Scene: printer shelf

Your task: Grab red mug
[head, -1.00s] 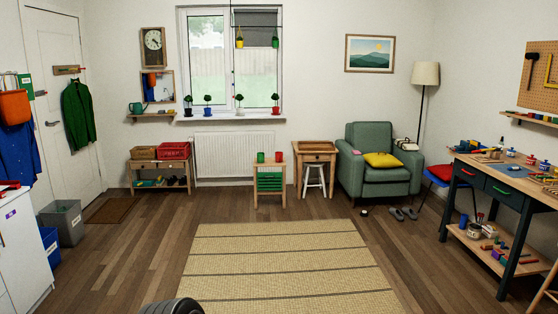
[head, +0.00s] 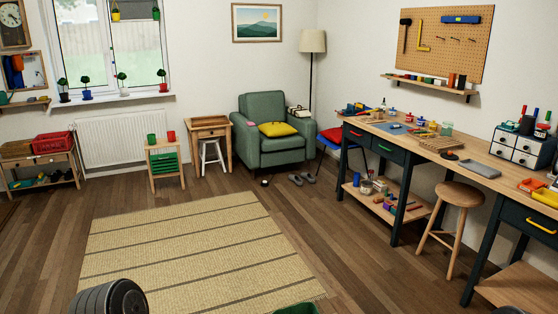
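A small red mug (head: 171,136) stands on top of a small wooden stand (head: 165,149) near the back wall. A green mug (head: 151,139) stands beside it on the left. The stand has green drawers or slats below its top. The mugs are far across the room, beyond the rug. Neither of my grippers is in the head view.
A striped beige rug (head: 185,245) lies on open floor before the stand. A wooden side table (head: 208,127) with a white stool (head: 212,155) is right of the stand. A green armchair (head: 270,140), a long workbench (head: 440,150) and a round stool (head: 458,195) line the right.

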